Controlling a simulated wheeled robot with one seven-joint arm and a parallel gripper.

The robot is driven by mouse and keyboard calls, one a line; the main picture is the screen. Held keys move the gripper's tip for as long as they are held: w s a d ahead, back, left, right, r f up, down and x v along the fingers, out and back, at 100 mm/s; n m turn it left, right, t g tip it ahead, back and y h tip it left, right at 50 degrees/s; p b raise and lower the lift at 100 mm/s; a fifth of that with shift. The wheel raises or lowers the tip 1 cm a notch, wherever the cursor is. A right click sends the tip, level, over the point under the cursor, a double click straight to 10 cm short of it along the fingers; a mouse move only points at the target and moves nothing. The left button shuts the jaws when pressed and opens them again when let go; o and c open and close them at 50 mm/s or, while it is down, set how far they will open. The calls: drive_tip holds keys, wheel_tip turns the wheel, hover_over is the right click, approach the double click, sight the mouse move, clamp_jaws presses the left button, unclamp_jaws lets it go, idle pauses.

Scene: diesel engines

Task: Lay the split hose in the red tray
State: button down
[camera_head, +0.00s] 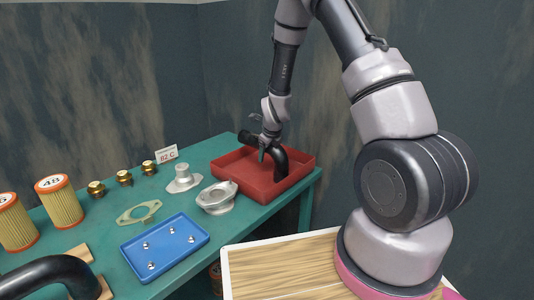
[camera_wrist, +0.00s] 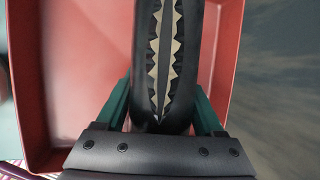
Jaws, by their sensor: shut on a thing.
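The split hose (camera_head: 281,166) is a bent black tube in the red tray (camera_head: 233,181). In the wrist view the hose (camera_wrist: 166,60) shows a jagged, toothed split with pale edges running along its length. My gripper (camera_head: 264,150) is shut on the hose, with a green finger on each side of it (camera_wrist: 160,112). The hose is over or inside the tray; whether it touches the floor I cannot tell. The tray's red floor and walls also show in the wrist view (camera_wrist: 75,60).
The teal table (camera_head: 95,240) holds a blue tray (camera_head: 165,247) with several small bolts, a metal housing (camera_head: 216,198), a flanged part (camera_head: 183,179), a gasket (camera_head: 139,212), brass fittings (camera_head: 124,178), orange-topped filters (camera_head: 59,202) and a sign (camera_head: 167,154). Another black hose (camera_head: 50,275) lies front left.

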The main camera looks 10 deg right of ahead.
sight(271, 147)
unclamp_jaws()
drive_tip(key=v, duration=1.1)
drive_tip(key=shift+s+r, duration=0.1)
drive_tip(key=shift+r, duration=0.25)
drive_tip(key=s+d+r+n+y, duration=0.1)
drive_tip(key=s+r+n, duration=0.3)
drive_tip(key=r, duration=0.3)
drive_tip(key=s+r+n+t, duration=0.1)
drive_tip(key=s+r+n, duration=0.3)
drive_tip(key=r, duration=0.2)
drive_tip(key=s+d+r+n+y, duration=0.1)
drive_tip(key=s+r+n, duration=0.25)
drive_tip(key=r, duration=0.35)
drive_tip(key=s+d+r+n, duration=0.1)
drive_tip(key=s+r+n, duration=0.3)
drive_tip(key=s+n, duration=0.2)
drive_tip(key=s+d+r+n, duration=0.1)
drive_tip(key=s+r+n, duration=0.2)
drive_tip(key=s+n, duration=0.4)
drive_tip(key=s, duration=0.3)
drive_tip(key=shift+d+r+t, duration=0.3)
drive_tip(key=shift+d+r, duration=0.05)
drive_tip(key=shift+r, duration=0.05)
